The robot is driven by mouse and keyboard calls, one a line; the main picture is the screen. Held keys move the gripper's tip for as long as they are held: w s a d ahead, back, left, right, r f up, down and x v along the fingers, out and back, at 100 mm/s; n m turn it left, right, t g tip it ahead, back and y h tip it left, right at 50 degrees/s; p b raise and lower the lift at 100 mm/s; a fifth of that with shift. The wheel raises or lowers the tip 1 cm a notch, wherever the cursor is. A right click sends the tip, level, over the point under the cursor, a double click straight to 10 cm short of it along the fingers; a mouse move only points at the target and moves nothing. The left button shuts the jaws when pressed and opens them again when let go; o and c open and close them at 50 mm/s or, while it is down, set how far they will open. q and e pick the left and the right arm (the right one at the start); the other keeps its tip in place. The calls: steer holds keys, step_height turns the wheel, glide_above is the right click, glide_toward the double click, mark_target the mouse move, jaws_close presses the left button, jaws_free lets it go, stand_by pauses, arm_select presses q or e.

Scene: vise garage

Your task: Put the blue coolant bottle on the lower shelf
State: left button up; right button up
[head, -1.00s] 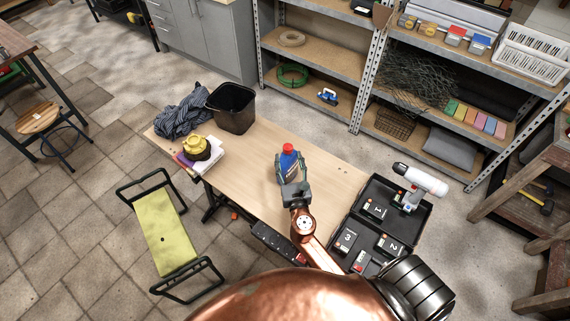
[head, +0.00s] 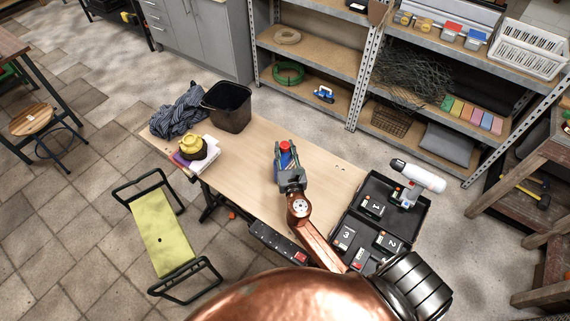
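The blue coolant bottle (head: 288,160) with a red cap stands on the wooden workbench (head: 243,168), near its middle. My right gripper (head: 287,158) reaches it from the near side. Its fingers lie close along both sides of the bottle and look shut on it; they hide much of its body. I cannot tell any gap between the bottle and the bench. The lower shelf (head: 307,91) of the grey metal rack is behind the bench and holds a green hose coil (head: 288,73) and a small blue-and-white item (head: 324,94). My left gripper is not in view.
A black bin (head: 229,107), dark cloth (head: 177,112) and yellow item (head: 192,147) on books occupy the bench's left end. An open black case (head: 418,224) and white flashlight-like tool (head: 419,175) are on the right. Floor separates bench and rack.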

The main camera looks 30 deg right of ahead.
jaws_close()
stand_by(0.4)
steer(key=shift+r, duration=0.1)
steer(key=shift+r, duration=0.1)
